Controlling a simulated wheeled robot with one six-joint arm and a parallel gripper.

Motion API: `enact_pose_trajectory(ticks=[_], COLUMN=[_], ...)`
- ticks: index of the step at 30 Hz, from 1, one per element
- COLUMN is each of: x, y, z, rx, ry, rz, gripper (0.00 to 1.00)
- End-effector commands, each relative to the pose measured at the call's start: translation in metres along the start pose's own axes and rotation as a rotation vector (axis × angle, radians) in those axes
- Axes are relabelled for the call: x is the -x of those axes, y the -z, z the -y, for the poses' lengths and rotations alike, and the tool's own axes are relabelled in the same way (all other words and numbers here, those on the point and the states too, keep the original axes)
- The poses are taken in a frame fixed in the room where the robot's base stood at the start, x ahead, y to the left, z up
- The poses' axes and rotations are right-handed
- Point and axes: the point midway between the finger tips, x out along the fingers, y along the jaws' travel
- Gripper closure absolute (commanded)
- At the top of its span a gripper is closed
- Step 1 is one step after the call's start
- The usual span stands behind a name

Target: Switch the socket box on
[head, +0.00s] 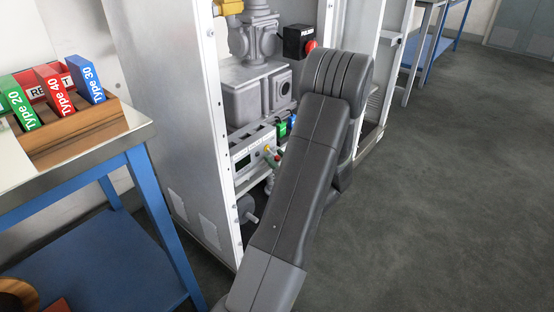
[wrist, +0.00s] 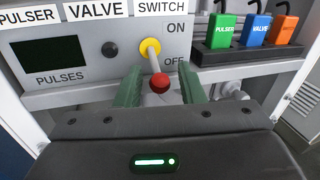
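The socket box (wrist: 90,50) is a grey panel with labels PULSER, VALVE and SWITCH and a dark PULSES display. Its switch (wrist: 151,50) has a yellow base and a pale lever ending in a red ball (wrist: 160,83). The lever points down toward the OFF mark; ON is printed above. My gripper (wrist: 161,76) is open, its two green fingers on either side of the red ball with a gap at each side. In the head view the box (head: 248,155) sits low in the white cabinet, and my arm hides most of the gripper.
Green, blue and orange plugs (wrist: 254,30) stand in a dark strip right of the switch. Above the box is grey machinery (head: 255,95) and a black box with a red button (head: 298,42). A bench with coloured boxes (head: 70,90) stands left. Floor at right is clear.

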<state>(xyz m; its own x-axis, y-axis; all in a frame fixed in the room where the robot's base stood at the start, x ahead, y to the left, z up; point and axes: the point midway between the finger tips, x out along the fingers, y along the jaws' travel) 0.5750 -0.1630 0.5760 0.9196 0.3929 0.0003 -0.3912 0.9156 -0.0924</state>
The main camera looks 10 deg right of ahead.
Motion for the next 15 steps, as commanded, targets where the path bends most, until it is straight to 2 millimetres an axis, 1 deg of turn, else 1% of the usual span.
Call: enact_pose_trajectory(ticks=[1, 3, 5, 15], x=[0.0001, 0.0002, 0.0003, 0.0011], y=[0.0000, 0.0000, 0.0001, -0.0046], z=[0.0000, 0.0000, 0.0000, 0.0006], rx=[0.000, 0.000, 0.000, 0.010], ry=[0.000, 0.000, 0.000, -0.003], rz=[0.000, 0.000, 0.000, -0.035], gripper=[0.75, 0.89, 1.00, 1.00])
